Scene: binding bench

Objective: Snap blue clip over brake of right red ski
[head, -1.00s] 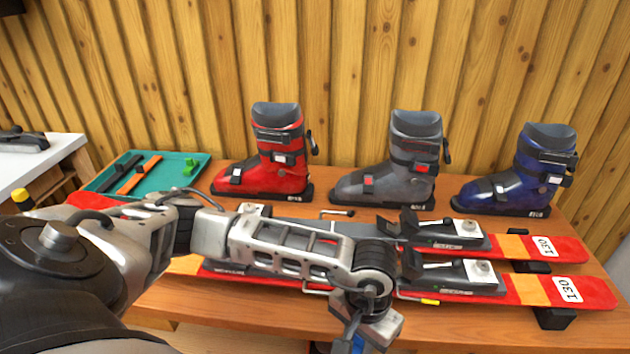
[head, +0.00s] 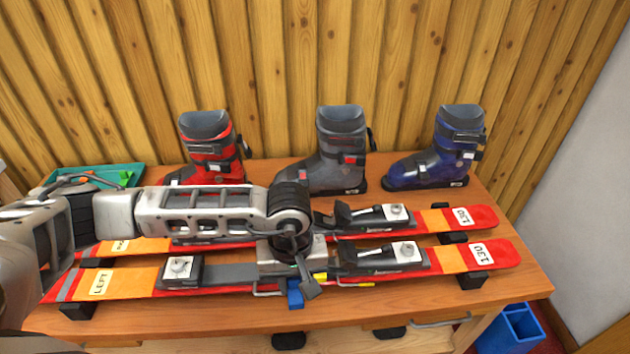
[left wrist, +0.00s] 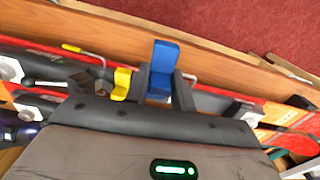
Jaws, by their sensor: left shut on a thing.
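My left gripper (head: 301,287) is shut on the blue clip (head: 295,293), at the front side of the near red ski (head: 225,273). The clip stands up between the two dark fingers in the left wrist view (left wrist: 162,70). The near ski reads "LEFT" at its left end. The far red ski (head: 343,231) lies behind it, partly hidden by my left arm; its own label is not readable. My gripper hides the middle of the near ski, so I cannot tell whether the clip touches it. My right gripper is not in view.
A yellow clip (left wrist: 122,84) sits beside the left gripper. Red (head: 208,158), grey (head: 335,165) and blue (head: 430,165) boots stand behind the skis. A green tray (head: 140,172) is at back left. A blue bin (head: 512,330) is at lower right. The bench's right end is clear.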

